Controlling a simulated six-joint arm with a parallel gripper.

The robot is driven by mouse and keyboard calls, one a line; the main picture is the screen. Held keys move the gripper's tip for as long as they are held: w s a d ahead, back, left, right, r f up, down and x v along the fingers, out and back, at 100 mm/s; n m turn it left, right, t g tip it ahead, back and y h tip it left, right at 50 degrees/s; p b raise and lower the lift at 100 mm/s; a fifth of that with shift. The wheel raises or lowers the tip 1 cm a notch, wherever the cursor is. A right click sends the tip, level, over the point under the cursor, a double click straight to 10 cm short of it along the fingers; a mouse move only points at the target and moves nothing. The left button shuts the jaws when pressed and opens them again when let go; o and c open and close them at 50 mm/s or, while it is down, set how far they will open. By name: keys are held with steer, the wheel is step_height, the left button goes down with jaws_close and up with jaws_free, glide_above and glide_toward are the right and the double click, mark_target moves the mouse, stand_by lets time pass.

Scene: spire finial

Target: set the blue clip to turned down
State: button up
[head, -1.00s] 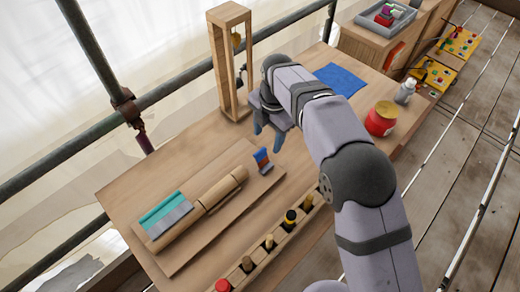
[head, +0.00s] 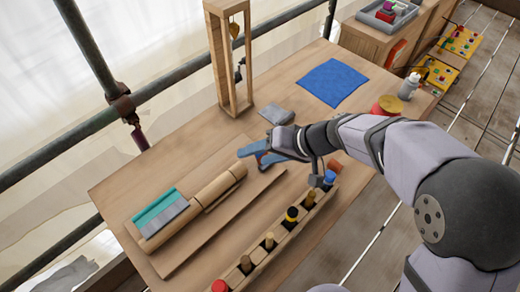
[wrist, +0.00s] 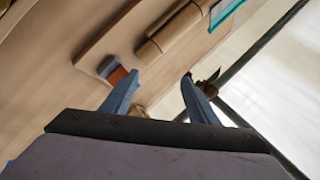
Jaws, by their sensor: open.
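The blue clip (wrist: 107,67) shows in the wrist view at the end of a wooden board, with an orange-red part beside its blue part. In that view it lies just beyond the left fingertip, outside the gap between the fingers. In the head view my gripper mostly hides it, and I cannot tell its tilt there. My gripper (head: 254,154) is open over the board's far end, with blue fingers spread. The fingers (wrist: 160,84) hold nothing in the wrist view. I cannot tell whether a finger touches the clip.
A wooden spindle (head: 220,187) and a teal-and-grey piece (head: 160,212) lie on the board (head: 205,237). A rack (head: 262,259) of coloured pegs runs along the front. A wooden frame (head: 211,58) stands behind. A blue cloth (head: 332,82) and a red jar (head: 387,105) are to the right.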

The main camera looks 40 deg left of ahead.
steer(key=w+f+m+t, duration=0.1)
steer(key=m, duration=0.8)
steer(key=w+m+t, duration=0.1)
steer(key=w+m, duration=0.1)
steer(key=m, duration=0.7)
steer(key=w+f+m+t, duration=0.1)
steer(key=w+m, duration=0.1)
steer(key=m, duration=0.7)
steer(key=shift+w+d+f+y, duration=0.15)
steer(key=shift+f+y, duration=0.15)
steer(key=shift+y, duration=0.1)
steer(key=shift+f, duration=0.1)
steer(key=shift+x, duration=3.6)
steer(key=shift+w, duration=0.1)
steer(key=c, duration=1.1)
steer(key=shift+o, duration=0.3)
